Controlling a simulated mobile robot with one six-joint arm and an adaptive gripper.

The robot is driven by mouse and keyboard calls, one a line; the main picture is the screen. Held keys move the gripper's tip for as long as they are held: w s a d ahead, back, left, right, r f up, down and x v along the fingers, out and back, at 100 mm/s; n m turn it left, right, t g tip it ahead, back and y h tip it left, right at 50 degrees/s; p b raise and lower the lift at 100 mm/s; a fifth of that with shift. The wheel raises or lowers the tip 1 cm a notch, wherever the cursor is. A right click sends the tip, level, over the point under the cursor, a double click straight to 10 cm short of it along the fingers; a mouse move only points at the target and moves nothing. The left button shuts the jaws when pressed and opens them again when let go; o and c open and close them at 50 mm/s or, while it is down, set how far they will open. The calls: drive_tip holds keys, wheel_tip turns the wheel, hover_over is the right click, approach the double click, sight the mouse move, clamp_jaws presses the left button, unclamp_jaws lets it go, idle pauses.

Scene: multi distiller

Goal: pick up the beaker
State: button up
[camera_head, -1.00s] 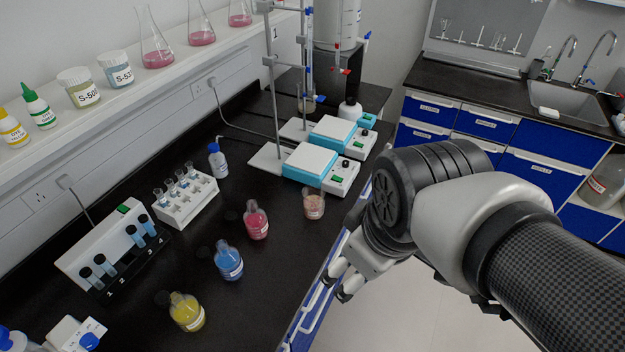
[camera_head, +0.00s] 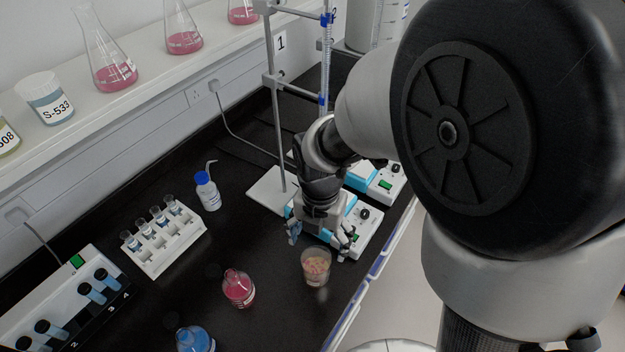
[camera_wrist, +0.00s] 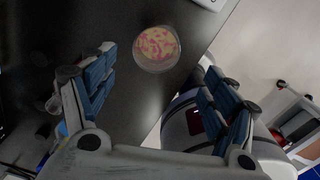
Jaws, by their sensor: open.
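The beaker (camera_head: 316,268) is a small clear glass with yellow and pink contents. It stands upright on the black bench near its front edge. In the wrist view the beaker (camera_wrist: 157,48) shows from above, beyond and between the fingers. My gripper (camera_head: 319,240) is open and empty, just behind the beaker in the head view and apart from it. Its spread fingers also show in the wrist view (camera_wrist: 157,100).
A red bottle (camera_head: 238,288) stands left of the beaker, with a blue bottle (camera_head: 195,340) nearer. Hotplate stirrers (camera_head: 362,232) stand close behind my gripper, beside a stand rod (camera_head: 278,140). A white tube rack (camera_head: 165,238) and a wash bottle (camera_head: 207,191) are further left.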

drive_tip(key=b, duration=0.3)
approach(316, 269)
drive_tip(key=shift+s+d+f, duration=0.15)
drive_tip(key=shift+s+f, duration=0.45)
drive_tip(key=shift+s, duration=0.3)
drive_tip(key=f+b, duration=0.1)
drive_tip(key=f, duration=0.1)
drive_tip(key=f+b, duration=0.2)
drive_tip(key=f, duration=0.1)
drive_tip(key=shift+w+a+f, duration=0.15)
drive_tip(key=shift+a+f, duration=0.1)
drive_tip(key=shift+f, duration=0.05)
drive_tip(key=shift+r, duration=0.1)
drive_tip(key=shift+c, duration=0.5)
drive_tip(key=c, duration=1.2)
